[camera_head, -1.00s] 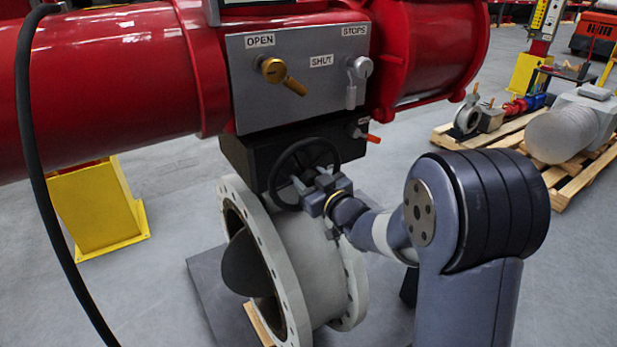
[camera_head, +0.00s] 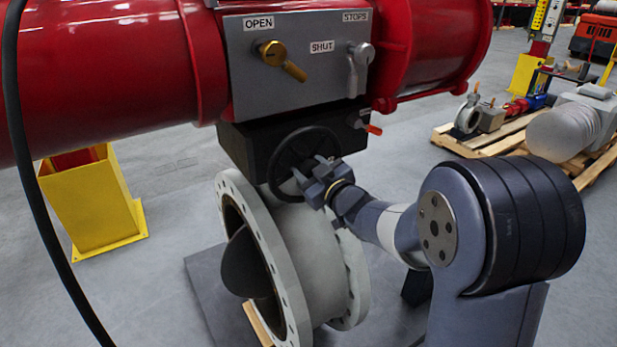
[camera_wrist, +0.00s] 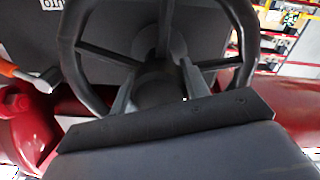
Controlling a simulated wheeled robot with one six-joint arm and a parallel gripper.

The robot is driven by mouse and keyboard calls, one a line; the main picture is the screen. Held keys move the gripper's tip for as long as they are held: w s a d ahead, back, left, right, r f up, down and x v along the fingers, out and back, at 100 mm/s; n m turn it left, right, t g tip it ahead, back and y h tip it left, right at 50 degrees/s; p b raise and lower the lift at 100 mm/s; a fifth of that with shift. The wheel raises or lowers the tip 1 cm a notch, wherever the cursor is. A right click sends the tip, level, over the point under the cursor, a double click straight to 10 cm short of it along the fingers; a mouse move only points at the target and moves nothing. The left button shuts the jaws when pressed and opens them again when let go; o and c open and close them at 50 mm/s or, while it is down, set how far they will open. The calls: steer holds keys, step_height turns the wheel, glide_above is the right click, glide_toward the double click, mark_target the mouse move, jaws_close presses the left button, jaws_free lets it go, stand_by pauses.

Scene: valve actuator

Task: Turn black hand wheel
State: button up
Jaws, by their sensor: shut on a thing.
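The black hand wheel (camera_head: 271,168) stands on the front of a dark gearbox (camera_head: 240,150), below the grey panel. In the wrist view the wheel's rim (camera_wrist: 70,45) and spokes fill the top. There the two fingers of my gripper (camera_wrist: 156,92) lie on either side of the hub (camera_wrist: 160,78), closed on it. The lower rim and part of the hub are hidden behind my gripper.
A grey panel (camera_head: 300,85) with a brass lever (camera_head: 283,62) and a grey lever (camera_head: 360,66) is above. A pale flanged valve body (camera_head: 318,255) is below. A black hose (camera_head: 30,190) hangs at left.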

steer(key=shift+n+b, duration=0.4)
steer(key=shift+n, duration=0.1)
steer(key=o, duration=1.4)
steer(key=shift+s, duration=0.1)
steer(key=v, duration=1)
steer(key=shift+s+d+b, duration=0.25)
steer(key=shift+s+b, duration=0.05)
